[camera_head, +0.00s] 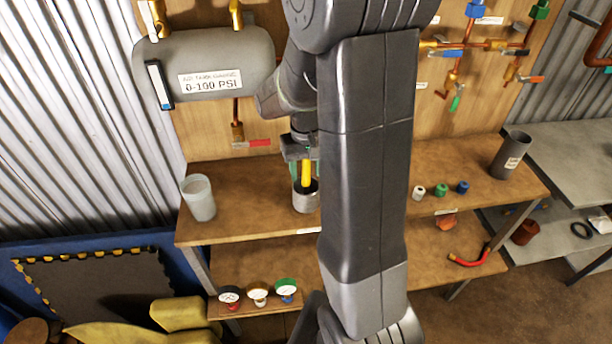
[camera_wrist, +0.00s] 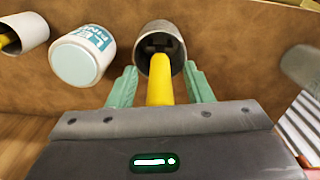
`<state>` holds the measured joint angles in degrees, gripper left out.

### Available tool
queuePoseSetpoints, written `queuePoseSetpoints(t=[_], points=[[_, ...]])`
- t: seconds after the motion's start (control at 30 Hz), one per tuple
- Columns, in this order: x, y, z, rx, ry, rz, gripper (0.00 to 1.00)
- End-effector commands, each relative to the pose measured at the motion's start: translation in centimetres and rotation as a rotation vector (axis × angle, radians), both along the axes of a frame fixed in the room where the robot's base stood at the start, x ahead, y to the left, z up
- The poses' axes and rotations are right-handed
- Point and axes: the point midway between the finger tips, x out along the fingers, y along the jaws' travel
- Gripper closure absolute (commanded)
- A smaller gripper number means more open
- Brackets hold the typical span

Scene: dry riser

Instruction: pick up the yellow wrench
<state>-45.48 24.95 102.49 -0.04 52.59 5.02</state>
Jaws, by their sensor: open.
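The yellow wrench (camera_head: 306,172) stands handle-up in a grey metal cup (camera_head: 306,201) on the wooden shelf. In the wrist view its yellow handle (camera_wrist: 161,82) rises from the grey cup (camera_wrist: 160,28), and its darker end lies inside. My gripper (camera_head: 305,167) is directly above the cup, pointing down. Its green fingers (camera_wrist: 158,76) are open, one on each side of the handle. I cannot tell whether either finger touches it.
A white labelled tub (camera_wrist: 82,57) and a white cup (camera_wrist: 28,30) holding another yellow handle stand near the grey cup. A translucent cup (camera_head: 198,198) stands to the left. A dark cup (camera_head: 510,155) is far right. The grey tank (camera_head: 205,58) hangs behind.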

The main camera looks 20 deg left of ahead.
Motion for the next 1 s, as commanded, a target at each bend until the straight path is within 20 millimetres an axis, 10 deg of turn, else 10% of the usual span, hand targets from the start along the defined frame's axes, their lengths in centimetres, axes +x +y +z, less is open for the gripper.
queuePoseSetpoints(t=[0.27,0.63,1.0], points=[[0.0,0.0,0.0,0.000,0.000,0.000,0.99],[0.1,0.1,0.8,0.003,-0.004,0.000,1.00],[0.1,0.1,7.7,0.003,-0.004,0.000,1.00]])
